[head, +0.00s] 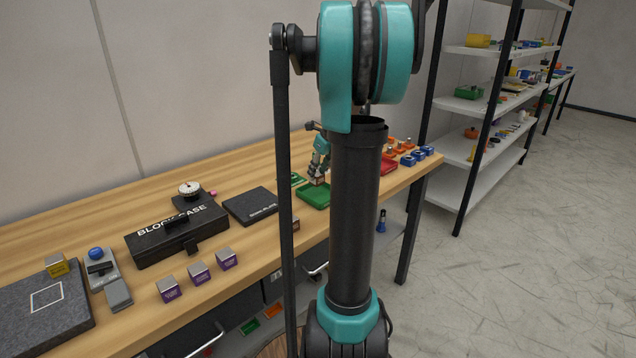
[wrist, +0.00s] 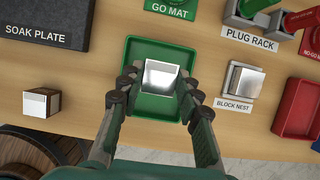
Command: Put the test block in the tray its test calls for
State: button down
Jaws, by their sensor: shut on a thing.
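My gripper (wrist: 157,84) is shut on the test block (wrist: 160,73), a small block with a shiny metal top. In the wrist view the block is over the middle of the green tray (wrist: 133,55). The head view shows my gripper (head: 318,171) at the green tray (head: 314,199), partly behind my own arm. I cannot tell whether the block touches the tray floor. A red tray (wrist: 298,108) lies to the right, and it also shows in the head view (head: 389,167).
A loose block (wrist: 41,103) lies left of the green tray. A block sits in the block nest (wrist: 232,104) to the right. The soak plate (wrist: 45,20), GO mat (wrist: 168,8) and plug rack (wrist: 250,40) are around. A block case (head: 178,240) and purple-marked blocks (head: 199,273) stand further left.

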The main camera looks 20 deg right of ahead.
jog(key=shift+f, duration=2.15)
jog(key=c, duration=1.1)
grip_release()
jog(key=shift+f, duration=0.1)
jog(key=shift+o, duration=0.2)
jog(key=v, duration=1.2)
